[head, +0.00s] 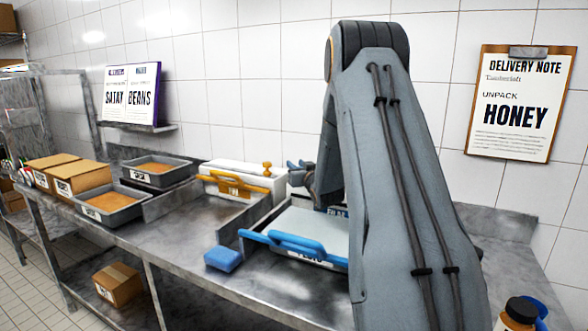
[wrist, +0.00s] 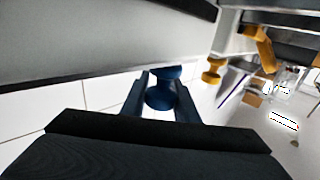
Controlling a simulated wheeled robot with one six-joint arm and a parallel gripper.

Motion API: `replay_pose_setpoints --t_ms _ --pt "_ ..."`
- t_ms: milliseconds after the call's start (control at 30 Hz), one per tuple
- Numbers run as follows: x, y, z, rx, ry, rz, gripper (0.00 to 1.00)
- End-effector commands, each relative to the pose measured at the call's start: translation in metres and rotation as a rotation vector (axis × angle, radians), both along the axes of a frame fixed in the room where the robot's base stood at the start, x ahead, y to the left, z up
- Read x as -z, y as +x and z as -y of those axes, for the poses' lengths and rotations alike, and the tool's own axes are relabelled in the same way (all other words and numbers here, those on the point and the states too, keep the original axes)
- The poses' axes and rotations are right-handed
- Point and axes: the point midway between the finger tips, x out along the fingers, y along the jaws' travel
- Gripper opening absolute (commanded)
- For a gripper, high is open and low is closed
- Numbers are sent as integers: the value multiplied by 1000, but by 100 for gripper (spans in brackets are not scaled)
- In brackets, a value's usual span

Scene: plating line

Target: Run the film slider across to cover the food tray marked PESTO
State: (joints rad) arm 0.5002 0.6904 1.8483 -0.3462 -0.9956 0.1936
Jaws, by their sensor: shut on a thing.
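The blue-handled film station stands at the middle of the bench, with its blue bar handle (head: 297,244) at the front. Below the handle is a white label (head: 310,257) that seems to read PESTO, partly hidden by the handle. A pale flat surface (head: 305,222) lies behind the handle; I cannot tell whether it is film or the tray's content. My gripper (head: 298,168) is at the back of this station, partly hidden by my arm. In the wrist view my gripper (wrist: 160,100) is shut on a blue slider knob (wrist: 162,88), one finger on each side.
A station with a yellow handle (head: 236,183) and yellow knob (head: 267,169) stands to the left. A blue block (head: 223,259) lies near the front edge. Trays (head: 112,204) and cardboard boxes (head: 78,176) are farther left. A bottle (head: 520,312) stands at the lower right.

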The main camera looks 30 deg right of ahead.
Motion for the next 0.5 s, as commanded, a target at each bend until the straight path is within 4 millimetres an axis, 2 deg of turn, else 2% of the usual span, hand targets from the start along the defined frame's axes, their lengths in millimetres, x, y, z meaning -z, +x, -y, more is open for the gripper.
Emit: replay_pose_setpoints --t_ms 167,200,300,500 --pt "0 0 0 0 1 -1 0" --pt "0 0 0 0 1 -1 32" --pt "0 1 -1 -2 0 0 46" --pt "0 1 -2 -2 0 0 46"
